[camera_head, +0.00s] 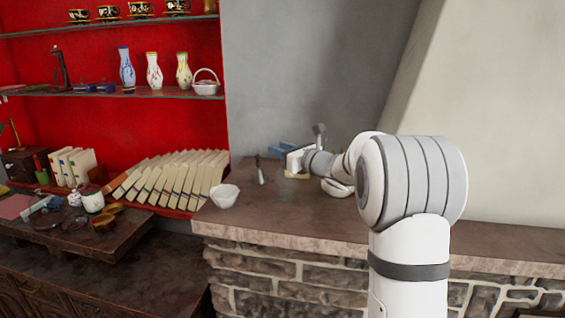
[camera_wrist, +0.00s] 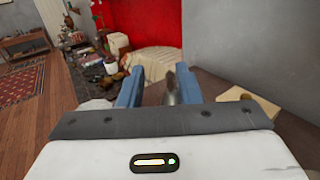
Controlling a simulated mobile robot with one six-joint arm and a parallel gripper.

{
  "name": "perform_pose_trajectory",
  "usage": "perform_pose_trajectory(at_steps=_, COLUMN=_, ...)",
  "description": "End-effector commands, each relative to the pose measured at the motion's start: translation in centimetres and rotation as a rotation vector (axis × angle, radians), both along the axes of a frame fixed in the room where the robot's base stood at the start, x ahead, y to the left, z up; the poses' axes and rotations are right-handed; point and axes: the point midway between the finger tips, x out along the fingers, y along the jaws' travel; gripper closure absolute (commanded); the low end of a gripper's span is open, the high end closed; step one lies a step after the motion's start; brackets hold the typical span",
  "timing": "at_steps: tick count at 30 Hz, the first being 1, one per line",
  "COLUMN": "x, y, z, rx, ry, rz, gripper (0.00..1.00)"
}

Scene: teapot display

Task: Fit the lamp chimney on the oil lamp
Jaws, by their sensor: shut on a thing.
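My gripper (camera_head: 281,149) is over the stone ledge in the head view, its blue fingers pointing left. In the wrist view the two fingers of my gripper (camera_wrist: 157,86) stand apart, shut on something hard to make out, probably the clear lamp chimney. A small grey object with a dark, narrow top (camera_head: 260,171) stands on the ledge, left of and below the fingers. A grey shape (camera_wrist: 170,88) shows beside the right finger in the wrist view, perhaps the same object. I cannot tell whether it is the oil lamp. No lamp shows clearly.
A white bowl (camera_head: 224,196) sits at the ledge's left end. A pale yellow block (camera_wrist: 258,106) lies on the ledge near my gripper. Rows of books (camera_head: 175,180), vases (camera_head: 154,72) and a basket (camera_head: 206,83) fill red shelves at left. The ledge's front is clear.

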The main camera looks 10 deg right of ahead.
Motion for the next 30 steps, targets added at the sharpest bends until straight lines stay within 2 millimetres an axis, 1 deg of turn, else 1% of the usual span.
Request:
perform_pose_trajectory(at_steps=5, x=0.0, y=0.0, z=3.0, rx=-0.001, ry=-0.007, rz=0.0, gripper=1.0)
perform_pose_trajectory(at_steps=9, x=0.0, y=0.0, z=5.9, rx=-0.001, ry=-0.007, rz=0.0, gripper=1.0)
perform_pose_trajectory(at_steps=13, x=0.0, y=0.0, z=8.1, rx=-0.002, ry=-0.005, rz=-0.001, gripper=1.0)
perform_pose_trajectory(at_steps=15, x=0.1, y=-0.3, z=9.2, rx=-0.001, ry=-0.003, rz=-0.007, gripper=1.0)
perform_pose_trajectory(at_steps=17, x=0.4, y=-1.2, z=10.3, rx=-0.003, ry=-0.002, rz=-0.024, gripper=1.0)
perform_pose_trajectory(at_steps=20, x=1.2, y=-3.7, z=12.4, rx=-0.008, ry=0.004, rz=-0.077, gripper=1.0)
perform_pose_trajectory(at_steps=21, x=1.5, y=-5.1, z=13.3, rx=-0.009, ry=0.006, rz=-0.106, gripper=1.0)
perform_pose_trajectory(at_steps=23, x=2.0, y=-7.3, z=14.8, rx=-0.011, ry=0.009, rz=-0.153, gripper=1.0)
perform_pose_trajectory(at_steps=24, x=2.3, y=-8.9, z=15.8, rx=-0.013, ry=0.01, rz=-0.185, gripper=1.0)
perform_pose_trajectory(at_steps=27, x=2.7, y=-12.3, z=18.0, rx=-0.011, ry=0.009, rz=-0.26, gripper=1.0)
perform_pose_trajectory(at_steps=30, x=2.9, y=-15.1, z=19.8, rx=-0.009, ry=0.005, rz=-0.321, gripper=1.0)
